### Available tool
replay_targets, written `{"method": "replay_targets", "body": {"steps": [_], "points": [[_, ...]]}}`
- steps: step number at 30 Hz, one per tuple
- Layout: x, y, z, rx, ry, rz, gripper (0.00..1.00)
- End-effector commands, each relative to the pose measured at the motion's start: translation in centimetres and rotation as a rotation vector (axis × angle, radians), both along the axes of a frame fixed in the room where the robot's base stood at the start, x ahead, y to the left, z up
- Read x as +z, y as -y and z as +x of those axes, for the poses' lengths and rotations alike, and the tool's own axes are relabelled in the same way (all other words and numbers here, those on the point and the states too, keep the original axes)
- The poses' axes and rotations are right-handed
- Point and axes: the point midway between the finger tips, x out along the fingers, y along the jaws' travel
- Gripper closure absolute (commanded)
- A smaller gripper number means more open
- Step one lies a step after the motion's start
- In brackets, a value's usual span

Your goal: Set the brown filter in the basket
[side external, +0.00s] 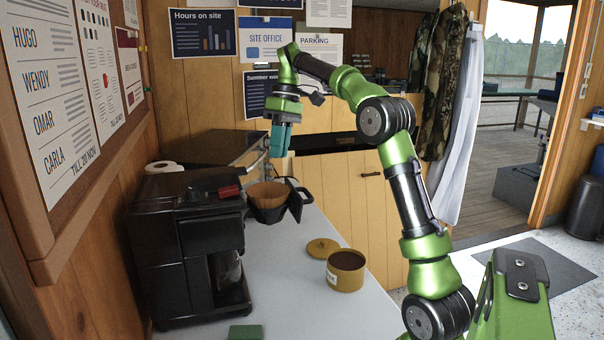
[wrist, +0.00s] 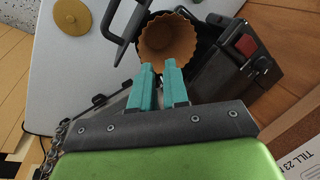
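The brown filter (side external: 267,193) is a fluted paper cup, upright at the back of the white counter. It sits inside the black basket (side external: 269,213), with its rim showing above the basket's edge. The wrist view looks into the open filter (wrist: 168,40), which appears empty. My gripper (side external: 280,153) points down above the filter, and a clear space shows between the fingertips and the filter's rim. In the wrist view the two teal fingers (wrist: 159,66) stand a little apart with nothing between them.
A black coffee maker (side external: 186,245) stands left of the basket. A black plate with a handle (side external: 297,199) adjoins the basket's right side. A yellow tin (side external: 345,275) of brown contents and its lid (side external: 323,248) are nearer the front. A green block (side external: 245,332) lies at the front edge.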

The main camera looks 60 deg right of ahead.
Motion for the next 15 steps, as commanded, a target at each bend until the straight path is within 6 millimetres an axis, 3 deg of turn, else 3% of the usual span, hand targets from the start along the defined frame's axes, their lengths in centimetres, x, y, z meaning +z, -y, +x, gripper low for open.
{"method": "replay_targets", "body": {"steps": [1, 3, 8, 15], "points": [[0.6, -2.4, -0.7, 0.014, 0.006, -0.038, 0.85], [0.8, -5.2, -1.7, 0.01, 0.025, -0.089, 0.85], [0.0, -11.3, -4.8, -0.038, 0.119, -0.166, 0.85], [-4.0, -18.6, -10.7, -0.191, 0.33, -0.137, 0.85]]}}
